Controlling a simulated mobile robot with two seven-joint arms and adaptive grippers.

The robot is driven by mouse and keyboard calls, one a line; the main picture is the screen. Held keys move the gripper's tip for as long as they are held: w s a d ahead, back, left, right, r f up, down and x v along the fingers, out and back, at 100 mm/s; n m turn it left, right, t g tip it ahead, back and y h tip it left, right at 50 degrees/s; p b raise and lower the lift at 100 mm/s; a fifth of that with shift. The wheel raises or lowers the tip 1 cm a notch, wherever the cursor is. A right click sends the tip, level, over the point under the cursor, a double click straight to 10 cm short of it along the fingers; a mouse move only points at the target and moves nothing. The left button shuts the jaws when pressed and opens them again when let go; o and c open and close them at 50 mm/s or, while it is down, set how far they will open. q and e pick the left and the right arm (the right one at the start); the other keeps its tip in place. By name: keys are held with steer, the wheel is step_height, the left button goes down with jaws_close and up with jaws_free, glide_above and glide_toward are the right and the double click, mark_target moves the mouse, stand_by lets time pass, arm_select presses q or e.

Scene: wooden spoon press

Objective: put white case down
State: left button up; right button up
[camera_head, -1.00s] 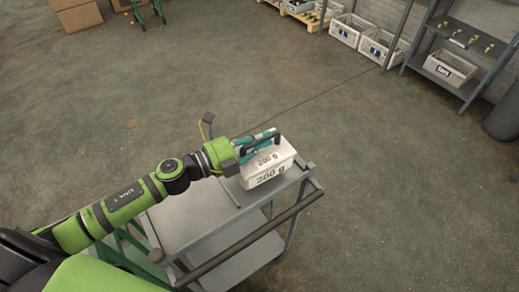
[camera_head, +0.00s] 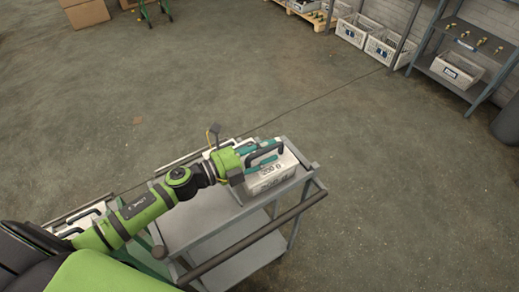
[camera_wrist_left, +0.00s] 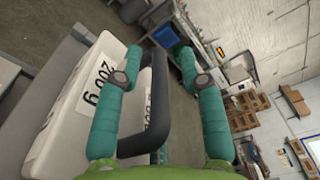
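The white case (camera_head: 272,180), marked "200 g", stands on the right end of the grey trolley's top (camera_head: 190,225). In the left wrist view the case (camera_wrist_left: 60,125) fills the left side, and its black handle (camera_wrist_left: 155,105) stands up. My left gripper (camera_head: 262,152) is at the handle, above the case. In the wrist view its teal fingers (camera_wrist_left: 160,85) are spread either side of the handle, with a gap on the right. The underside of the case is hidden. My right gripper is not in view.
The trolley has a dark push bar (camera_head: 250,240) along its near side and a lower shelf (camera_head: 245,262). Pale items with dark handles (camera_head: 85,215) show at the lower left. Shelving with bins (camera_head: 458,70) stands at the upper right. Open floor surrounds the trolley's far and right sides.

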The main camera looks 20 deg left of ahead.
arm_select(q)
steer(key=b+v, duration=0.3)
steer(key=v, duration=0.9)
steer(key=shift+b, duration=0.3)
steer(key=shift+r, duration=0.15)
